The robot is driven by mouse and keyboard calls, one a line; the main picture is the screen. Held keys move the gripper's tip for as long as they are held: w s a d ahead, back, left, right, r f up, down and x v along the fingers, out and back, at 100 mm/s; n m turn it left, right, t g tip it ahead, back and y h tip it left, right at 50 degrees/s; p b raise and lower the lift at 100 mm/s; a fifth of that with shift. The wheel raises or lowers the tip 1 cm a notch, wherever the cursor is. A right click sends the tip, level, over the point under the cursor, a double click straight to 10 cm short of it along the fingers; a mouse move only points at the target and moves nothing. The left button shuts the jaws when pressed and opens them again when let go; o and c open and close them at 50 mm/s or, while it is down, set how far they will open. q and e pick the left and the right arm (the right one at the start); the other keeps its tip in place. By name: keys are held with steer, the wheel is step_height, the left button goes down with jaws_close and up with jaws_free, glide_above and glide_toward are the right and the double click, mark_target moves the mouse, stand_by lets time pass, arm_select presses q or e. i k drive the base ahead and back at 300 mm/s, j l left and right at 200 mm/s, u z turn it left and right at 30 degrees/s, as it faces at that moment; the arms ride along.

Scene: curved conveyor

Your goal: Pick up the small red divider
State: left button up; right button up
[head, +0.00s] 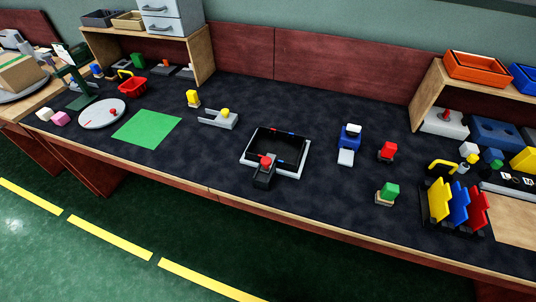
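A red upright panel (474,209) stands at the right end of a dark rack, beside a blue panel (458,203) and a yellow panel (439,199). It could be the red divider, but I cannot tell for sure. A black tray with a pale rim (247,158) lies near the middle of the table, with small red and blue marks at its edges. A dark block with a red knob (265,161) stands at its front edge. Neither of my grippers is in view.
A green mat (146,129) and a round white dial (102,113) lie at the left. A blue-and-white block (349,137), a red-topped block (388,151) and a green-topped block (387,193) stand right of the tray. Shelves (205,56) rise behind.

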mark_target(477, 219)
steer(key=j+z, duration=0.1)
steer(key=z, duration=1.9)
